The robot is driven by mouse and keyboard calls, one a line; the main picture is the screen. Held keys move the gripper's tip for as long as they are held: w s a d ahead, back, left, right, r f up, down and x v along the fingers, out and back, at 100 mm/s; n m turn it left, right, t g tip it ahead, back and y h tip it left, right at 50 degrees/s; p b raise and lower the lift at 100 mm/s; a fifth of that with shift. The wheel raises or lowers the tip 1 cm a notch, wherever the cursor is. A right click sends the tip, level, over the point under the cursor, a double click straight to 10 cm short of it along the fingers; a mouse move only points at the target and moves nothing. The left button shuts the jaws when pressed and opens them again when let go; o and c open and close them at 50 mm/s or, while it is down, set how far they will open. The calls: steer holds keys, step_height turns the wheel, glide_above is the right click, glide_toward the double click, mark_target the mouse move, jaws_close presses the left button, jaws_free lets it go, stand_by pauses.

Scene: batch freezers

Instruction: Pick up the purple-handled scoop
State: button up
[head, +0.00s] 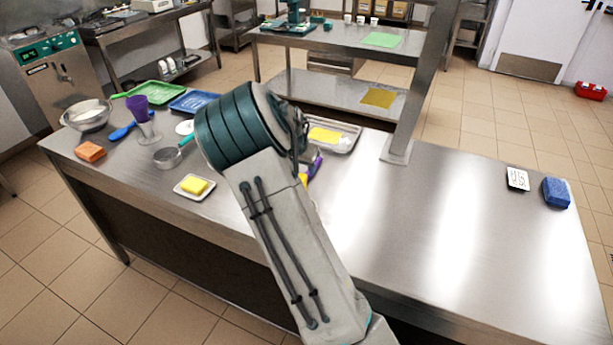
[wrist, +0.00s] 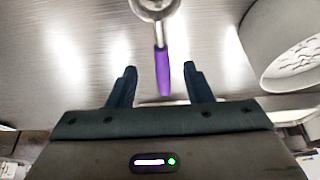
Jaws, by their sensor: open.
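The purple-handled scoop shows in the wrist view, with its purple handle (wrist: 162,72) pointing towards my gripper and its round metal bowl (wrist: 153,8) cut off at the top edge. My gripper (wrist: 159,68) is open, with one dark finger on each side of the handle's line. The handle lies between the fingertips with a gap on both sides; I cannot tell the height between them. In the head view my arm hides the gripper. A purple piece (head: 317,164) shows just right of my arm there, but I cannot tell whether it is the scoop.
A metal tray (head: 348,143) and upright post (head: 412,90) are behind my arm. The counter's right-hand middle is clear.

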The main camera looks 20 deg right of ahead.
steer(key=shift+w+p+x, duration=0.1)
steer(key=shift+p+x, duration=0.4)
steer(key=shift+x, duration=1)
steer(key=shift+w+p+x, duration=0.15)
steer(key=shift+p+x, duration=0.3)
steer(key=shift+x, duration=1.05)
steer(key=shift+d+r, duration=0.1)
jaws_close()
